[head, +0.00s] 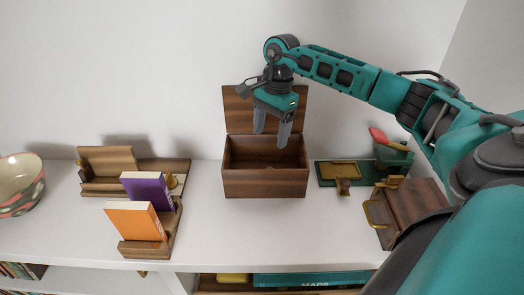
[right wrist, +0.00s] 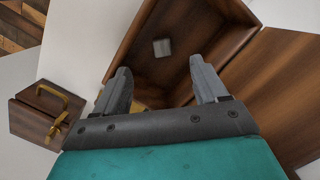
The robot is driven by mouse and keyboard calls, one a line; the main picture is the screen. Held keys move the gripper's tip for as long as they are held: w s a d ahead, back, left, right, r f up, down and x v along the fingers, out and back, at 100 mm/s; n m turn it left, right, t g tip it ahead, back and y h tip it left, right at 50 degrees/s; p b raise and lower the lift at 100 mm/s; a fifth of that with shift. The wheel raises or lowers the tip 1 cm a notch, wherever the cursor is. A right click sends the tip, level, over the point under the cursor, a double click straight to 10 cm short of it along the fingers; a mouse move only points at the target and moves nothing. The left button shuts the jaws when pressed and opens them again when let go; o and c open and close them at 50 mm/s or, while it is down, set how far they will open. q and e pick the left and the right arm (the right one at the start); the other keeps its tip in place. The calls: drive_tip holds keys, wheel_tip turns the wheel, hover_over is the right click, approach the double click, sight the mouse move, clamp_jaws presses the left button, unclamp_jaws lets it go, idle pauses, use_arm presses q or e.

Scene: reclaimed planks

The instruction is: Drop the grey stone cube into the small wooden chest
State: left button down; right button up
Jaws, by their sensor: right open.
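The small wooden chest (head: 265,184) stands on the white shelf top with its lid raised at the back. My right gripper (head: 271,138) points down over the chest's opening, with its fingers apart and nothing between them. In the right wrist view the fingers (right wrist: 160,66) are spread above the chest's inside (right wrist: 200,28). The grey stone cube (right wrist: 162,47) shows there as a small pale square on the chest floor, apart from the fingers. In the head view the cube is hard to make out. My left gripper is out of view.
Left of the chest are an orange book (head: 134,221) and a purple book (head: 147,191) on a wooden stand, and a patterned bowl (head: 20,186). To the right are a green stand (head: 327,178) and a brown box with a brass handle (head: 416,203). The shelf before the chest is clear.

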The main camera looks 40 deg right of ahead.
wheel_tip(320, 180, up, 13)
drive_tip(key=d+p, duration=0.1)
drive_tip(key=d, duration=0.1)
drive_tip(key=shift+f, duration=0.15)
idle(0.4)
